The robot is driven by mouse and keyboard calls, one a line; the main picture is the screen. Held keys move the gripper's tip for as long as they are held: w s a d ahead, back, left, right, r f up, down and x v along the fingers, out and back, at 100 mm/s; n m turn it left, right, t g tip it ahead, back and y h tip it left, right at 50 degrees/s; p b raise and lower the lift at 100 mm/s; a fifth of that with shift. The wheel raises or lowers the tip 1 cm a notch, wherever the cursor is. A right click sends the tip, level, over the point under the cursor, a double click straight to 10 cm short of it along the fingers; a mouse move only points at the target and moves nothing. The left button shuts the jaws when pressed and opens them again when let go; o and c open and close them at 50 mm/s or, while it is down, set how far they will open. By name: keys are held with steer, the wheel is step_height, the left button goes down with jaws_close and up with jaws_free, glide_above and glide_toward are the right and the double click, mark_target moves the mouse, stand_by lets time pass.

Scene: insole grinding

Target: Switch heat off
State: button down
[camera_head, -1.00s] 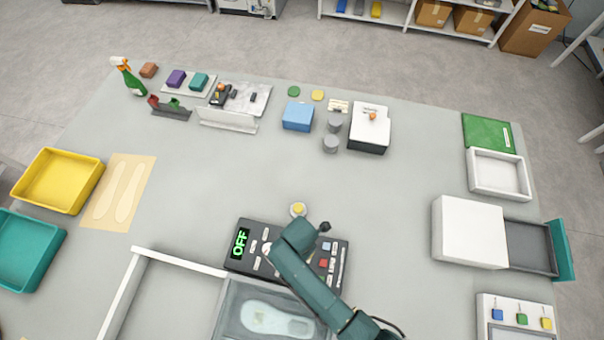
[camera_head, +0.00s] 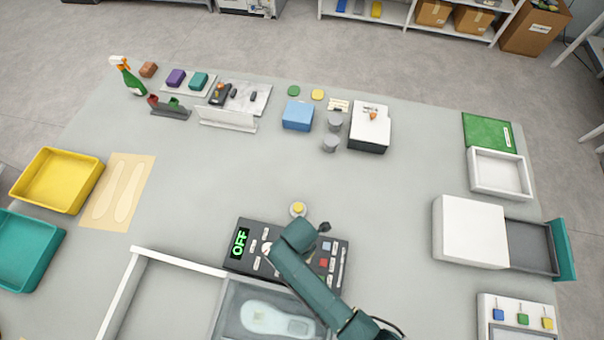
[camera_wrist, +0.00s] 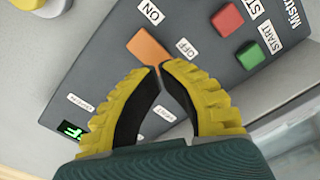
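The dark grey control panel (camera_head: 240,262) lies at the front middle of the table, partly covered by my arm. Its green display (camera_head: 240,242) reads OFF; part of that display also shows in the wrist view (camera_wrist: 72,130). In the wrist view, an orange switch (camera_wrist: 148,47) sits between the ON label (camera_wrist: 151,13) and the OFF label (camera_wrist: 186,48). My gripper (camera_wrist: 159,69) has yellow ribbed fingers with the tips together, at the switch's lower edge. Nothing shows between them; I cannot tell whether they touch the switch. My arm hides the gripper in the head view.
A red button (camera_wrist: 227,19) and a green button (camera_wrist: 250,56) sit right of the switch. A round yellow-topped button (camera_head: 298,209) stands behind the panel. A clear-lidded box (camera_head: 262,318) with an insole shape is in front. The table middle is free.

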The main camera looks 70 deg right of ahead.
steer(key=shift+f+b, duration=0.95)
steer(key=shift+f, duration=0.5)
stand_by(0.5)
steer(key=shift+r, duration=0.15)
step_height(320, 180, up, 7)
steer(key=p, duration=0.7)
steer(key=shift+p, duration=0.35)
